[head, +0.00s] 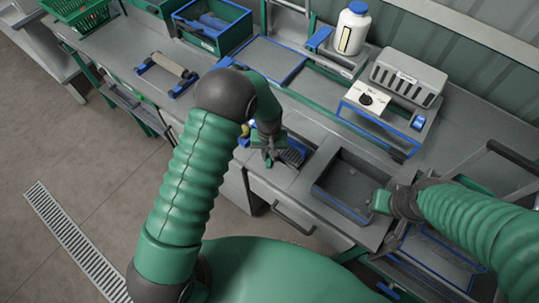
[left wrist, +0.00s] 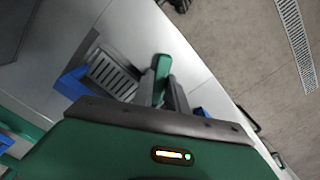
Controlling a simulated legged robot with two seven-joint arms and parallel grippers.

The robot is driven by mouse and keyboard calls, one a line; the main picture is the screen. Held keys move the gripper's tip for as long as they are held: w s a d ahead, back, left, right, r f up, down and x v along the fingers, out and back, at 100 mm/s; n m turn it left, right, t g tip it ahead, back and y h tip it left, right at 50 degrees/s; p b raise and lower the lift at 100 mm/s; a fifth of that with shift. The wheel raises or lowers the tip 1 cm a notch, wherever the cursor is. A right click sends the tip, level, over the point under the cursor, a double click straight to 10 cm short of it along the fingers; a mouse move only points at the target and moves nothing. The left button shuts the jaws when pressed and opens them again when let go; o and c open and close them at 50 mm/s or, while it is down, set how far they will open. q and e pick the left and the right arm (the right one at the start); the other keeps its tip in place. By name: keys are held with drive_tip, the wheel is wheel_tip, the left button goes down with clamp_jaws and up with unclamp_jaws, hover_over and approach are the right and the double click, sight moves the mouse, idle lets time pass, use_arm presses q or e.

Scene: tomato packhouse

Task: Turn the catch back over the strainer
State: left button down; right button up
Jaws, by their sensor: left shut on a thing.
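The strainer (head: 294,154) is a dark slotted grate with blue parts at its edge, set in the grey bench near its front edge. It also shows in the left wrist view (left wrist: 112,74), with a blue block beside it. My left gripper (head: 270,156) points down at the strainer's left side and is shut on the catch, which the fingers mostly hide. In the left wrist view the fingers (left wrist: 168,85) stand just right of the slots. My right gripper (head: 382,202) hangs over the right side of the grey basin; its jaw opening is unclear.
Behind stand a white bottle (head: 350,28), a grey slotted box (head: 408,77) and a white dial unit (head: 367,98). A roller stand (head: 170,68) and green crate (head: 213,22) are at left.

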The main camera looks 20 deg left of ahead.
use_arm(q)
drive_tip(key=m, duration=0.6)
drive_tip(key=shift+w+a+r+m, duration=0.1)
drive_tip(key=shift+w+r+m, duration=0.05)
drive_tip(key=shift+w+m, duration=0.15)
idle(0.4)
drive_tip(key=c, duration=1.5)
unclamp_jaws()
drive_tip(key=shift+o, duration=0.9)
drive_tip(key=shift+f, duration=0.2)
drive_tip(key=shift+s+r, duration=0.1)
drive_tip(key=shift+r, duration=0.15)
wheel_tip(320, 180, up, 16)
drive_tip(key=b, duration=0.2)
